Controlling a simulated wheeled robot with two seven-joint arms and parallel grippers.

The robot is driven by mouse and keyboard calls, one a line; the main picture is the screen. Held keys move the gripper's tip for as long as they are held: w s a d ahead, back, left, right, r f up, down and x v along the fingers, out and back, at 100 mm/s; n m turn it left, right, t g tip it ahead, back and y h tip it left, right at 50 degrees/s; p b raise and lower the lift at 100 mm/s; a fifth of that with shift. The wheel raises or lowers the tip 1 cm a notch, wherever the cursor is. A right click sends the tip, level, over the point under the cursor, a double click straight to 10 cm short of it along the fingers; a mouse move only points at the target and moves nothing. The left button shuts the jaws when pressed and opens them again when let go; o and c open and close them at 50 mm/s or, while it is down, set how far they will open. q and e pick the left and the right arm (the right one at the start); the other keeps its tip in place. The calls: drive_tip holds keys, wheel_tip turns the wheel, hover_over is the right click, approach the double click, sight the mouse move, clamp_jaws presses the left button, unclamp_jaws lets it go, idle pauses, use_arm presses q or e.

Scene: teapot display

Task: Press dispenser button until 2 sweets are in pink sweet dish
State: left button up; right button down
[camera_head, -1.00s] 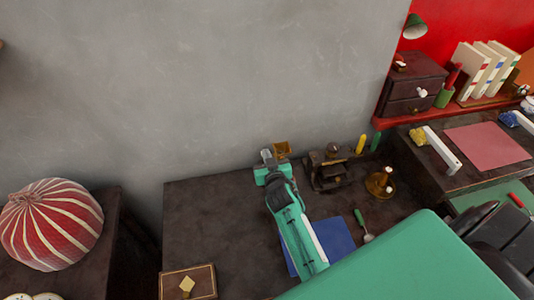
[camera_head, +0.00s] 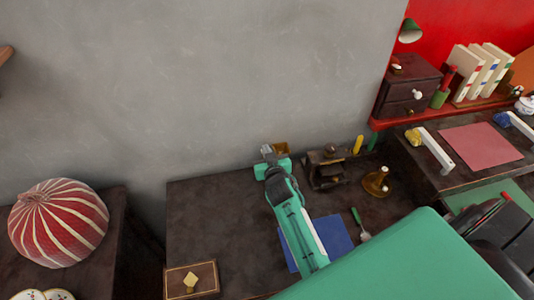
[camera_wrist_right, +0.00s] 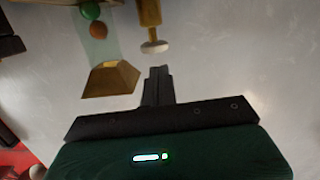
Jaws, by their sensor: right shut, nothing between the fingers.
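My right gripper (camera_head: 267,150) is at the back of the dark table, close to the grey wall. It also shows in the right wrist view (camera_wrist_right: 158,73), shut and empty. In that view a brass post with a white knob (camera_wrist_right: 154,47), which looks like the dispenser button, is just beyond the fingertips with a small gap showing. Beside it are a clear tube (camera_wrist_right: 97,40) with a green and an orange ball, and a brass flared piece (camera_wrist_right: 112,79). I cannot make out the pink sweet dish. My left gripper is not in view.
A dark brown device (camera_head: 325,168) and a brass stand (camera_head: 376,182) are right of my gripper. A blue mat (camera_head: 335,238) lies partly under my arm. A wooden box (camera_head: 191,279) is at the front left. The table's left part is clear.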

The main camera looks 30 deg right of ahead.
use_arm(q)
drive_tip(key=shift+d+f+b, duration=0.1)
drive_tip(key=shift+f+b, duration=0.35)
drive_tip(key=shift+b, duration=0.55)
use_arm(e)
drive_tip(key=r+v, duration=0.1)
drive_tip(key=v, duration=0.9)
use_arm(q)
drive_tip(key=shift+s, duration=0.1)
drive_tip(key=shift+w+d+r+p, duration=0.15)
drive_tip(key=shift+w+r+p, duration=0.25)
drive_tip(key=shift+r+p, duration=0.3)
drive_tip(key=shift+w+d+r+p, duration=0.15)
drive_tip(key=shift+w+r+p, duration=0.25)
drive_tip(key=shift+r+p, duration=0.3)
use_arm(e)
drive_tip(key=shift+s+d+r+m, duration=0.1)
drive_tip(key=shift+d+r+m, duration=0.2)
drive_tip(key=shift+r, duration=0.2)
drive_tip(key=shift+s+d+r+m, duration=0.1)
drive_tip(key=shift+d+r+m, duration=0.25)
drive_tip(key=shift+r, duration=0.2)
drive_tip(key=shift+w, duration=0.15)
